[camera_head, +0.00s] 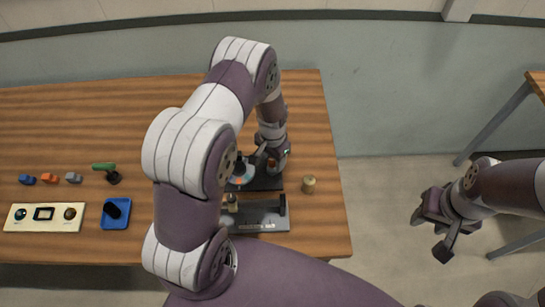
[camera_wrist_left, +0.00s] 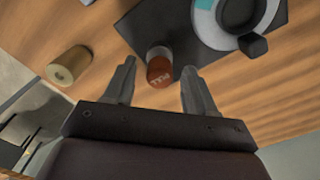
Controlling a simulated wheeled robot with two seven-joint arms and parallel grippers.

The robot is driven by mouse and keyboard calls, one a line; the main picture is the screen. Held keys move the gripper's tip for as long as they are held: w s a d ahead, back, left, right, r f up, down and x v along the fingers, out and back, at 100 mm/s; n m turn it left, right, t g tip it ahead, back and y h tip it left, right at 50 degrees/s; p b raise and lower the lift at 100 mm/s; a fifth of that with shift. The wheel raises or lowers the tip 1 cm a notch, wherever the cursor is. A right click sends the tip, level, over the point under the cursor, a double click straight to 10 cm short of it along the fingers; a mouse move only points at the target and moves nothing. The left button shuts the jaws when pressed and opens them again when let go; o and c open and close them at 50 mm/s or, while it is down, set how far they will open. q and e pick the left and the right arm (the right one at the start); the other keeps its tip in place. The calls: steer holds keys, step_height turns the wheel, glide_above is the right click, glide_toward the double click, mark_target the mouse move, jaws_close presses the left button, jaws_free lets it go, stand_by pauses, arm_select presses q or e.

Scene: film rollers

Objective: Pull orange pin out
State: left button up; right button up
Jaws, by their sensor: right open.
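The orange pin (camera_wrist_left: 159,73) is a short orange-brown cylinder with white lettering on it. It stands at the edge of a dark base plate (camera_wrist_left: 215,62) that also carries a round grey device (camera_wrist_left: 215,22). In the head view, the pin (camera_head: 271,163) is small and partly hidden by my left arm. My left gripper (camera_wrist_left: 159,66) is open, with one finger on each side of the pin and a visible gap on both sides. It also shows in the head view (camera_head: 266,156). My right gripper (camera_head: 438,226) is open and empty, off the table to the right.
A tan roller (camera_head: 308,185) stands right of the plate. A grey tray (camera_head: 262,222) lies in front of it. The back of the table is clear.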

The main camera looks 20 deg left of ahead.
mark_target(272, 160)
arm_select(q)
steer(key=shift+w+r, duration=0.1)
steer(key=shift+r, duration=0.3)
step_height(272, 160, up, 12)
steer(key=b, duration=0.2)
steer(key=s+d+r+n, duration=0.1)
steer(key=s+r, duration=0.2)
steer(key=s, duration=0.3)
steer(key=s+d+r+n+t, duration=0.1)
steer(key=s+r+n, duration=0.1)
steer(key=s+r, duration=0.2)
steer(key=s, duration=0.3)
steer(key=shift+s+d+n, duration=0.25)
steer(key=shift+d+n, duration=0.05)
steer(key=shift+s, duration=0.15)
